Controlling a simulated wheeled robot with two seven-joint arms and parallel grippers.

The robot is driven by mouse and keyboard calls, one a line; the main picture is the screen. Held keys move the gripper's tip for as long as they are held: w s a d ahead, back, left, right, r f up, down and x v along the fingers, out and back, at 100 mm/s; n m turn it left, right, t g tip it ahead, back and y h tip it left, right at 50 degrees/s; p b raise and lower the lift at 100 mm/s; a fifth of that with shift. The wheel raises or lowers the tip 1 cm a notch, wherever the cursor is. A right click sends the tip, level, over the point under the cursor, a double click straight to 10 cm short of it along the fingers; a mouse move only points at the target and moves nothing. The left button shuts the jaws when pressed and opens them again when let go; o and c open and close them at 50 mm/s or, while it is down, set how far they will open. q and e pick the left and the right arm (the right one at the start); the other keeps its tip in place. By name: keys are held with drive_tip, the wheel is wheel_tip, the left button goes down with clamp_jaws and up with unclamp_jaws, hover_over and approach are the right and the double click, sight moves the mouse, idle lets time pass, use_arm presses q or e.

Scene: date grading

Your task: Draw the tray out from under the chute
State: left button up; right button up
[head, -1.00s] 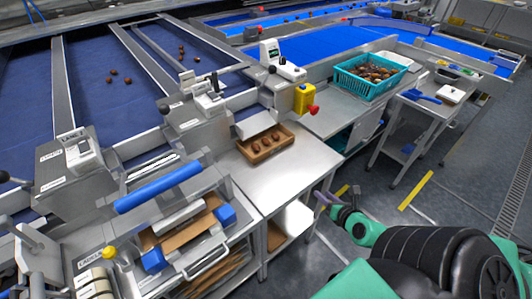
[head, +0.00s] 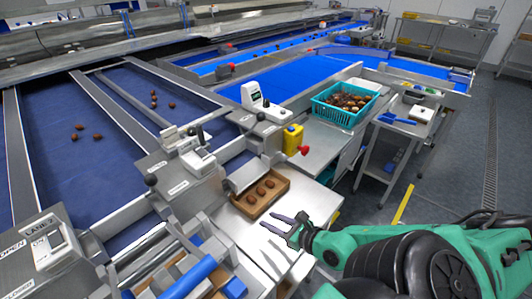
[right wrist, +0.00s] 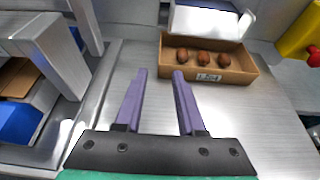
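The tray (head: 278,194) is a shallow brown cardboard box holding three dates (head: 261,189). It lies on the steel table (head: 240,228) below the metal chute (head: 243,176). In the right wrist view the tray (right wrist: 240,74) is ahead of my fingers, its label facing me, its back edge close under the pale chute (right wrist: 208,20). My right gripper (head: 281,226) is open and empty, in front of the tray and apart from it. Its two purple fingers (right wrist: 159,80) point towards the tray in the right wrist view. My left gripper is not in view.
A yellow box with a red button (head: 294,140) stands behind the tray. A teal crate of dates (head: 335,115) is further right on the bench. Metal housings and a blue bar (head: 190,278) stand left of the table. The tabletop before the tray is clear.

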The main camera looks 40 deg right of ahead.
drive_tip(key=shift+w+a+f+b, duration=0.15)
drive_tip(key=shift+w+f+b, duration=0.75)
drive_tip(key=shift+w+b, duration=0.35)
drive_tip(key=b, duration=0.2)
approach(240, 206)
drive_tip(key=shift+x, duration=1.15)
drive_tip(key=x, duration=0.6)
drive_tip(key=shift+w+f, duration=0.25)
drive_tip(key=shift+w, duration=0.1)
drive_tip(key=shift+w+f, duration=0.25)
drive_tip(key=shift+w, duration=0.25)
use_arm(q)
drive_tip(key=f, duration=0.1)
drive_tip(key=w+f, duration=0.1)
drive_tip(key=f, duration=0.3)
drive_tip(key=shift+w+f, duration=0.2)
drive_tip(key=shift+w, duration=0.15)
use_arm(e)
clamp_jaws()
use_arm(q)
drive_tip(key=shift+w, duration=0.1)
